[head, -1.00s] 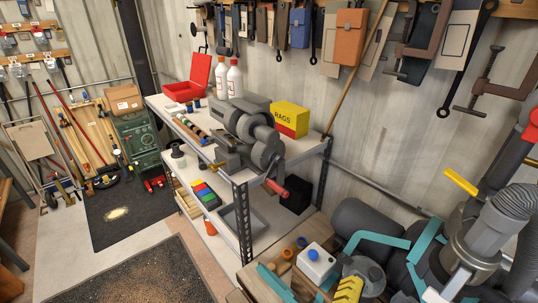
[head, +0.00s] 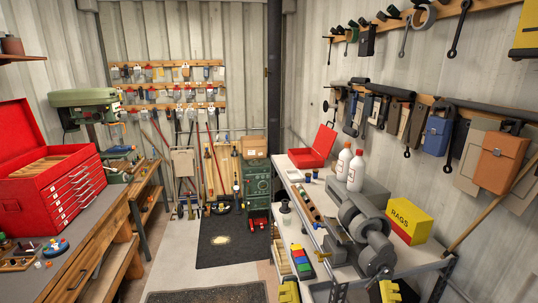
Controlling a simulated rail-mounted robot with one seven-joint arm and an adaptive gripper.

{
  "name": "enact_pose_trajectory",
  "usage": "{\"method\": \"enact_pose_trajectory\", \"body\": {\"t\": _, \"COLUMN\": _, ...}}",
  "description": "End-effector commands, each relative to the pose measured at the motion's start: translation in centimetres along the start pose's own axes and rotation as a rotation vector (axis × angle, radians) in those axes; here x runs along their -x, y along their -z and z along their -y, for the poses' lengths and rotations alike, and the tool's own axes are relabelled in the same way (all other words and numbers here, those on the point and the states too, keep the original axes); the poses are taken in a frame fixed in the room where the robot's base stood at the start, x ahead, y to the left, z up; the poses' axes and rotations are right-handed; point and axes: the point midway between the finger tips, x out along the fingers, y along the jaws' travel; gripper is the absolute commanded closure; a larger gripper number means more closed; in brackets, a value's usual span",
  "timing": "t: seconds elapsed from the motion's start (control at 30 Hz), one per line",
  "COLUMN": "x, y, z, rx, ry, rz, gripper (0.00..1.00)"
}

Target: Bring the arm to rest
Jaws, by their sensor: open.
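My gripper (head: 338,292) shows only at the bottom edge of the head view, as two yellow-and-black finger ends set well apart. It is open, with nothing seen between the fingers. Its palm and the rest of my arm are below the frame. The fingers appear in front of the near end of the grey workbench (head: 311,212); I cannot tell how far they are from it.
On the bench are a grey bench grinder (head: 368,240), a yellow and red rags box (head: 409,220), white bottles (head: 356,171) and an open red case (head: 316,148). A red tool chest (head: 55,180) stands at left.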

Motion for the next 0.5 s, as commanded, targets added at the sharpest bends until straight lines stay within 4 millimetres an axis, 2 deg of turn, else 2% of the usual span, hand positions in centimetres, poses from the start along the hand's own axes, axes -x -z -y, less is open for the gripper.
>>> {"method": "enact_pose_trajectory", "body": {"t": 0.03, "x": -1.4, "y": 3.5, "z": 0.0, "rx": -0.001, "ry": -0.001, "rz": 0.002, "gripper": 0.26}}
{"method": "enact_pose_trajectory", "body": {"t": 0.1, "x": -1.8, "y": 4.7, "z": 0.0, "rx": -0.003, "ry": -0.001, "rz": 0.002, "gripper": 0.26}}
{"method": "enact_pose_trajectory", "body": {"t": 0.2, "x": -2.1, "y": 5.3, "z": 0.0, "rx": -0.005, "ry": -0.001, "rz": 0.003, "gripper": 0.26}}
{"method": "enact_pose_trajectory", "body": {"t": 0.5, "x": -1.9, "y": 4.9, "z": 0.0, "rx": -0.005, "ry": -0.001, "rz": 0.002, "gripper": 0.26}}
